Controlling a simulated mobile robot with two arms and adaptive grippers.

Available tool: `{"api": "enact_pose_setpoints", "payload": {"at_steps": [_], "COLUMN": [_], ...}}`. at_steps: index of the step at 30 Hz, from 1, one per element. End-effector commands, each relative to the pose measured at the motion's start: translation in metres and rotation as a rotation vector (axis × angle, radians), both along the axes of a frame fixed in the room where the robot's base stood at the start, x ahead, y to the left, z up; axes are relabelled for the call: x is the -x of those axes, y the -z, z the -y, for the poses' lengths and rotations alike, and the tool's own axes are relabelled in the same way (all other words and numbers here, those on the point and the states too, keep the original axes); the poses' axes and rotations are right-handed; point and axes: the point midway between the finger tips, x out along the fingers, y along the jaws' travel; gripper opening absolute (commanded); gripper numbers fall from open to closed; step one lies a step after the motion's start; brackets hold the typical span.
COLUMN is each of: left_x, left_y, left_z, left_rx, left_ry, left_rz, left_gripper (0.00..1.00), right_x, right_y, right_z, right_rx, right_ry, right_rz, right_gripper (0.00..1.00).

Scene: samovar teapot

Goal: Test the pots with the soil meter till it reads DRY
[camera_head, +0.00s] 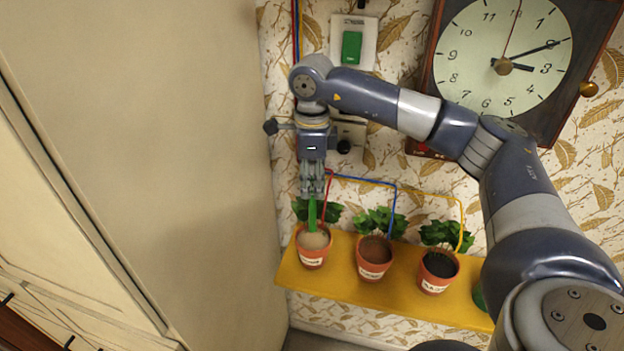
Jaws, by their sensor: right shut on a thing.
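Three potted plants in terracotta pots with white labels stand in a row on a yellow shelf (340,284). The left pot (312,254) has pale soil, the middle pot (373,265) brown soil, the right pot (436,277) dark soil. The label words are too small to read surely. My right gripper (312,190) points down above the left pot, shut on the green soil meter (312,212). The meter's lower end overlaps the pale soil; I cannot tell whether it is in it. No reading shows. My left gripper is not in view.
A large clock (503,55) hangs on the leaf-patterned wall at upper right. A green switch (351,47) and coloured wires (394,205) are on the wall. A beige panel (150,130) stands close left of the shelf. A green object (479,297) is partly hidden behind my arm.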

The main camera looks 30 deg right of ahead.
Motion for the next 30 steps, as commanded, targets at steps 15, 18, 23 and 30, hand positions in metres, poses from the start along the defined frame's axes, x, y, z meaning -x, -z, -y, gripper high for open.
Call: {"api": "enact_pose_setpoints", "payload": {"at_steps": [15, 18, 23, 30], "left_x": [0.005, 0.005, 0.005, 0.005], "left_y": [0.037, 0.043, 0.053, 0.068], "left_z": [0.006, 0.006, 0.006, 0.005], "left_rx": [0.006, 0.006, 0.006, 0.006], "left_ry": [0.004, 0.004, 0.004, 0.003], "left_rz": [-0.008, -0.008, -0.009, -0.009], "left_gripper": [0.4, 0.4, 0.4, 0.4], "right_x": [0.0, 0.0, 0.0, 0.0], "right_y": [0.051, 0.06, 0.074, 0.095], "right_z": [0.0, 0.0, 0.0, 0.0], "right_rx": [-0.001, -0.001, -0.001, 0.0], "right_ry": [-0.001, -0.002, -0.002, -0.002], "right_rz": [0.001, 0.0, 0.001, 0.001], "right_gripper": [0.0, 0.0, 0.0, 0.0]}}
